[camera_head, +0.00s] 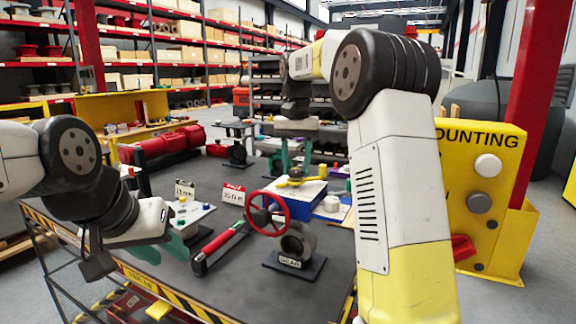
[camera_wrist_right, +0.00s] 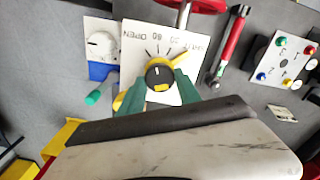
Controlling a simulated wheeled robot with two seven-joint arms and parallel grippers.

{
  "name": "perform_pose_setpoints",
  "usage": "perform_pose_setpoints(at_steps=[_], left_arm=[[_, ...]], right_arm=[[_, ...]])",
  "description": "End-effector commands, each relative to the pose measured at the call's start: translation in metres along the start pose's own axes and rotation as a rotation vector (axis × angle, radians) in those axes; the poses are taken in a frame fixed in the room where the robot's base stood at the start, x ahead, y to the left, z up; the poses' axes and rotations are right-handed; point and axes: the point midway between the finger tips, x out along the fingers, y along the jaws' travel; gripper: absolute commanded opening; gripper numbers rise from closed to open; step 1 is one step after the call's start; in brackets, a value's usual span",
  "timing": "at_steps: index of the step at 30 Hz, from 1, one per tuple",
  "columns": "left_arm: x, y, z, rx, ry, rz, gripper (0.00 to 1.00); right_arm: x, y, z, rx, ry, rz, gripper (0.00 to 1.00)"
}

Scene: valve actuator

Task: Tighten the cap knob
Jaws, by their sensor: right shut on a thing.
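A black-and-yellow knob (camera_wrist_right: 158,73) sits on a white dial plate (camera_wrist_right: 150,35) with tick marks and printed words, including OPEN. The green fingers of my right gripper (camera_wrist_right: 159,80) are shut on the knob, one on each side. In the head view, my right gripper (camera_head: 296,160) reaches down from above to the blue box (camera_head: 297,196) with yellow parts on top. My left gripper (camera_head: 164,251) hangs over the table's front left, apart from any object. Its green fingers look spread and empty.
A white plate with coloured buttons (camera_head: 186,214) lies to the left. A white round cap (camera_wrist_right: 101,43) is beside the dial plate.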

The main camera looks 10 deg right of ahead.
Motion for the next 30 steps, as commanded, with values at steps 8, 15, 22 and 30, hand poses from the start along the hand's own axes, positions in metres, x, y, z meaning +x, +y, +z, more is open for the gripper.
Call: perform_pose_setpoints(at_steps=[8,15,22,30], left_arm=[[0.0000,0.0000,0.0000,0.000,0.000,0.000,0.36],[0.0000,0.0000,0.0000,0.000,0.000,0.000,0.36],[0.0000,0.0000,0.0000,0.000,0.000,0.000,0.36],[0.0000,0.0000,0.0000,0.000,0.000,0.000,0.36]], right_arm=[[0.0009,0.0001,0.0000,0.222,-0.001,0.001,0.00],[0.0010,0.0005,0.0000,0.351,-0.001,0.001,0.00],[0.0011,0.0008,0.0000,0.411,-0.001,0.001,0.00],[0.0012,0.0008,0.0000,0.425,-0.001,0.001,0.00]])
